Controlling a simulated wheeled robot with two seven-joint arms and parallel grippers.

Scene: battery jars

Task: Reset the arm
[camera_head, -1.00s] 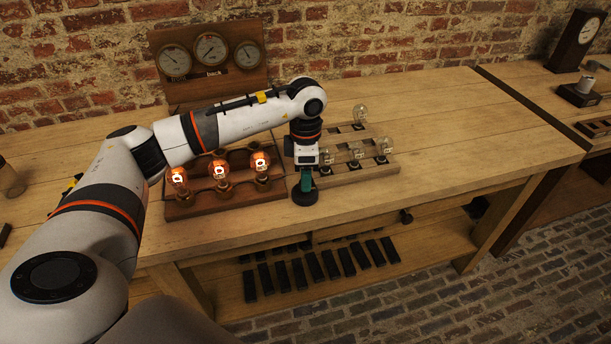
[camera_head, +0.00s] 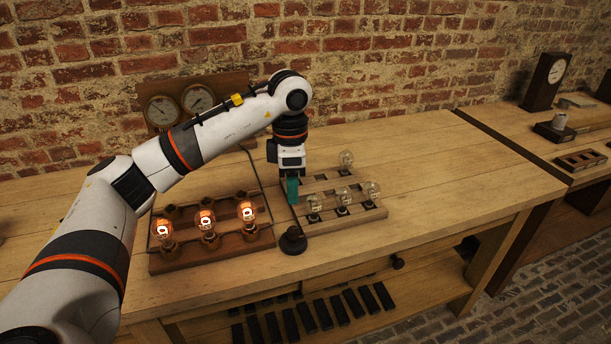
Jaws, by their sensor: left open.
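My left arm comes in from the left and reaches over the wooden workbench. My left gripper (camera_head: 292,190) points down with teal fingers and holds nothing that I can see. It hangs between the dark socket board (camera_head: 200,258) and the lighter bulb rack (camera_head: 327,226). Several unlit clear bulbs (camera_head: 343,197) stand in the rack, to the right of the gripper. A small dark round-based item (camera_head: 293,241) stands just in front of the gripper. My right gripper is not in view.
A wooden gauge panel (camera_head: 163,112) stands at the back, partly hidden by my arm. The bench (camera_head: 450,180) is clear on the right. Dark blocks (camera_head: 305,316) lie on the shelf below. A clock (camera_head: 545,80) stands on the right-hand bench.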

